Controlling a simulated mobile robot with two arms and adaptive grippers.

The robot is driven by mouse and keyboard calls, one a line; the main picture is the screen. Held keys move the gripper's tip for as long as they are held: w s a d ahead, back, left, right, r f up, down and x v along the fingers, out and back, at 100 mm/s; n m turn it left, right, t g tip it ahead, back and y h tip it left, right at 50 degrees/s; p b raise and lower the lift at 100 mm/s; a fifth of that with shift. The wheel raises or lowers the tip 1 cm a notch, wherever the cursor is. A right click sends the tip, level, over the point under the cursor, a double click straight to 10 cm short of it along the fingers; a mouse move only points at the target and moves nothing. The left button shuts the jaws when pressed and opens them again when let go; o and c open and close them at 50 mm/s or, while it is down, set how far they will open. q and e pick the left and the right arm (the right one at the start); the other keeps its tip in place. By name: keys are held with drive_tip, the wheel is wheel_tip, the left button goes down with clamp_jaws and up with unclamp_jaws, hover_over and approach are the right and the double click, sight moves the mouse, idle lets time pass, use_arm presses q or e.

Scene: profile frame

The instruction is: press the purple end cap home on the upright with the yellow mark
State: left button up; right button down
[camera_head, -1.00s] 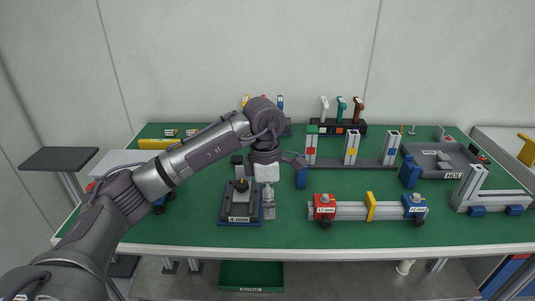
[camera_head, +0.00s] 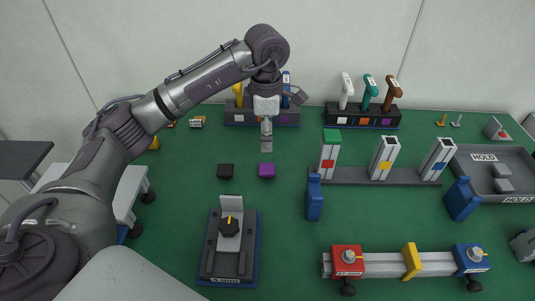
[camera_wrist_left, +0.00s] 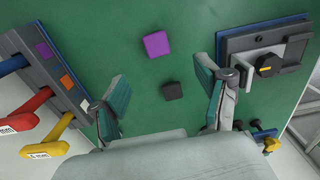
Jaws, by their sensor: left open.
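The purple end cap (camera_head: 266,170) lies loose on the green bench top; it also shows in the left wrist view (camera_wrist_left: 157,44). The upright with the yellow mark (camera_head: 384,155) stands in the middle of a row of three on a grey base bar, and its top is bare. My left gripper (camera_head: 266,146) is above the bench, over the far side of the purple cap in the head view. In the left wrist view its fingers (camera_wrist_left: 160,82) are spread and empty, with the purple cap beyond them. My right gripper is not in view.
A black cap (camera_head: 225,170) lies beside the purple one. The red-marked upright (camera_head: 328,158) wears a green cap; the blue-marked upright (camera_head: 437,158) is bare. A blue bottle-like block (camera_head: 314,197) stands before the row. A clamp fixture (camera_head: 230,250) sits nearer. Tool racks (camera_head: 362,116) stand behind.

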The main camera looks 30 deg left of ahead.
use_arm(q)
hover_over(267, 168)
drive_tip(key=f, duration=0.4)
drive_tip(key=shift+s+d+f, duration=0.1)
drive_tip(key=shift+s+f, duration=0.1)
drive_tip(key=shift+s, duration=0.2)
wheel_tip(267, 168, down, 4)
drive_tip(key=shift+r+p, duration=0.25)
drive_tip(key=shift+p, duration=0.05)
drive_tip(key=shift+w+f, duration=0.15)
drive_tip(key=shift+f, duration=0.35)
drive_tip(key=f, duration=0.2)
drive_tip(key=f+p, duration=0.1)
drive_tip(key=shift+w+f, duration=0.25)
drive_tip(key=shift+f, duration=0.45)
drive_tip(key=shift+a+f, duration=0.1)
drive_tip(key=shift+a, duration=0.1)
drive_tip(key=c, duration=0.8)
drive_tip(key=shift+c, duration=1)
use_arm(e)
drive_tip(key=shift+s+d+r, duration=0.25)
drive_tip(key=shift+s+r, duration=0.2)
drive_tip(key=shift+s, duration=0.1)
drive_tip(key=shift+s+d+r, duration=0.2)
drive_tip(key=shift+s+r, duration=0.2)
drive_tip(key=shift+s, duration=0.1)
